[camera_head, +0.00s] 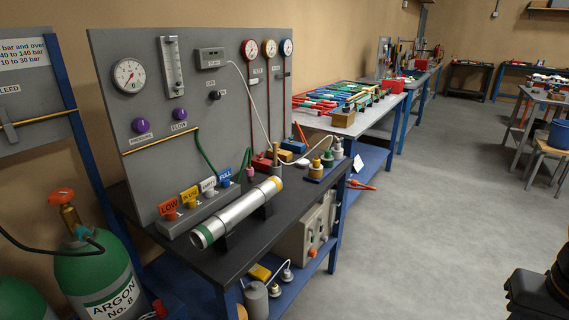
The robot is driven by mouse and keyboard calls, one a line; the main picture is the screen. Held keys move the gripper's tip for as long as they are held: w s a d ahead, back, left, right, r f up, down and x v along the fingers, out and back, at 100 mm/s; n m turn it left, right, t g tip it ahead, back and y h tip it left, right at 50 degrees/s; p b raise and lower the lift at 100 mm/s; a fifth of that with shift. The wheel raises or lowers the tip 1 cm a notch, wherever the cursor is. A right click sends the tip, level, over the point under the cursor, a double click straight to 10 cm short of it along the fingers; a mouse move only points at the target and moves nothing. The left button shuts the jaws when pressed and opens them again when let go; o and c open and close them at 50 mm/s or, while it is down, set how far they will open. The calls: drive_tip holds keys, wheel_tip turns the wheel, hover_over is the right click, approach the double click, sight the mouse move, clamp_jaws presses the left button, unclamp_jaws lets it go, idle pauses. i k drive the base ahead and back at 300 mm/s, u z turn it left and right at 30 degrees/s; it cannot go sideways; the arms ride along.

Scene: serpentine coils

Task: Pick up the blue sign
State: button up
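The blue sign (225,175), a small tag lettered FULL, stands upright at the right end of a row of signs on a grey block (205,215) on the black bench top. To its left stand a white sign (208,186), a yellow sign (189,194) and an orange-red sign lettered LOW (169,206). A silver cylinder (238,214) lies on a stand in front and to the right, apart from the blue sign.
A grey gauge panel (105,140) rises behind the signs. A green hose (206,154) hangs from it close to the blue sign. A green argon bottle (98,280) stands at lower left. Open floor (430,220) lies right of the bench.

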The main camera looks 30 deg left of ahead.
sight(223, 177)
drive_tip(key=z, duration=0.1)
drive_tip(key=i, duration=1.4)
drive_tip(key=u, duration=0.8)
drive_tip(key=i, duration=0.8)
drive_tip(key=u, duration=1.55)
drive_tip(key=i, duration=0.95)
drive_tip(key=u, duration=0.15)
